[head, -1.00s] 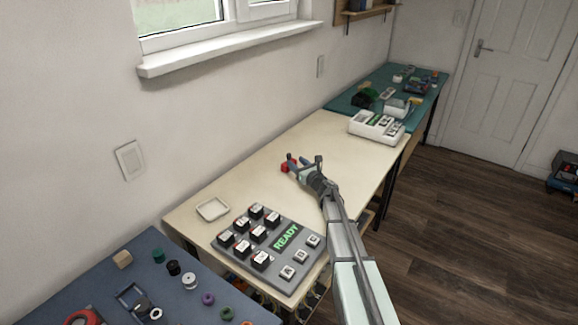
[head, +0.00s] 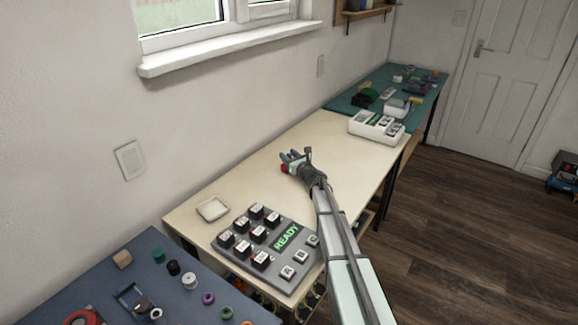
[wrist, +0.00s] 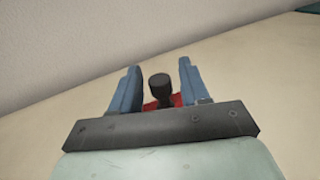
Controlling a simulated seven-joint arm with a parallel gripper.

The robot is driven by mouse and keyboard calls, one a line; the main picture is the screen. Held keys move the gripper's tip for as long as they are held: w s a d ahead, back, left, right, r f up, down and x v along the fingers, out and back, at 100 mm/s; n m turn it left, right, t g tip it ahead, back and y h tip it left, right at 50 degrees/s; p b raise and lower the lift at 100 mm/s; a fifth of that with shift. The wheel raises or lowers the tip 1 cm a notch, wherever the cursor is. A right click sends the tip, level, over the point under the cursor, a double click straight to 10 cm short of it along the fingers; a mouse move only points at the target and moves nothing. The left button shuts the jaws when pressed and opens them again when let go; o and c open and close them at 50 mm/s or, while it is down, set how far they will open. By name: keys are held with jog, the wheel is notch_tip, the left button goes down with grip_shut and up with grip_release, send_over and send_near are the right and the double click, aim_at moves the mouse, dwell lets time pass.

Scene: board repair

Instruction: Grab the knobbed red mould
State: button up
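The red mould (head: 285,168) is small and sits on the cream table, at the left side of my gripper in the head view. In the wrist view the red mould (wrist: 177,100) has a dark round knob (wrist: 160,82) on it and shows between my two blue fingers. My gripper (wrist: 158,68) is open, with one finger on each side of the mould. In the head view my gripper (head: 292,156) is low over the table. The palm edge hides the lower part of the mould, and I cannot tell whether a finger touches it.
A white box (head: 370,131) stands at the far end. The table's middle around my gripper is clear, with the wall behind.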

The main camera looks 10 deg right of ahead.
grip_shut()
dwell(0.4)
